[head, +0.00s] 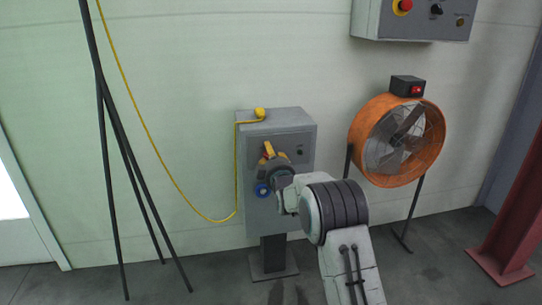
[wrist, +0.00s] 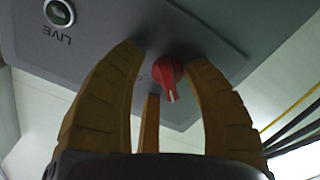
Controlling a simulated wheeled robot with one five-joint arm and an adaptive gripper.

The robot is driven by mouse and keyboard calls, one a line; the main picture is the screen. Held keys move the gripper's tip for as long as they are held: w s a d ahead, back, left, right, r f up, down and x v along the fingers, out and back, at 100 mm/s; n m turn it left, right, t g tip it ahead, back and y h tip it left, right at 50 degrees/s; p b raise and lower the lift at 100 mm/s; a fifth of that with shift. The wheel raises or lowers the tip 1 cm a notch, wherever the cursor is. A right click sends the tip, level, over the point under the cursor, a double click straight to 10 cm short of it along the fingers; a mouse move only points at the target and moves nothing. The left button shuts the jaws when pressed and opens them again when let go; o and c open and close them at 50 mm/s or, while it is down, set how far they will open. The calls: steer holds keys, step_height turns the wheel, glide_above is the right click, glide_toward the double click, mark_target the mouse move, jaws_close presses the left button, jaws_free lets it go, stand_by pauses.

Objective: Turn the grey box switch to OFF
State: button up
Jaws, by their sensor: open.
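The grey box (head: 308,137) stands on a short post against the wall. Its red rotary switch (wrist: 168,72) shows in the wrist view, with a white pointer mark toward the bottom of that picture. My gripper (head: 268,151) is at the front of the box and hides the switch in the head view. In the wrist view my open gripper (wrist: 168,58) has its yellow fingers on either side of the switch, with a gap visible around it. A third finger shows lower between them. The switch's OFF lettering is not readable.
A LIVE indicator (wrist: 59,13) sits on the box face, its lettering upside down. A yellow cable (head: 160,146) hangs at left near dark poles (head: 115,130). An orange fan (head: 436,150) stands at right, below a control panel (head: 412,32).

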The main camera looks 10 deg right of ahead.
steer(key=s, duration=1.2)
stand_by(0.3)
stand_by(0.3)
steer(key=s+r+m+g+p, duration=0.25)
steer(key=s+r+p, duration=0.35)
steer(key=r+p, duration=0.35)
steer(key=s+r+m+g+p, duration=0.1)
steer(key=s+r+g+p, duration=0.2)
steer(key=s+r+p, duration=0.5)
steer(key=s+r+m+g+p, duration=0.2)
steer(key=s+r+g+p, duration=0.2)
steer(key=s+r+p, duration=0.6)
steer(key=s+r+m+g+p, duration=0.3)
steer(key=s+r+g+p, duration=0.2)
steer(key=s+r+p, duration=0.5)
steer(key=s+p, duration=0.4)
steer(key=s, duration=0.4)
steer(key=shift+m+p, duration=0.35)
steer(key=shift+p, duration=0.05)
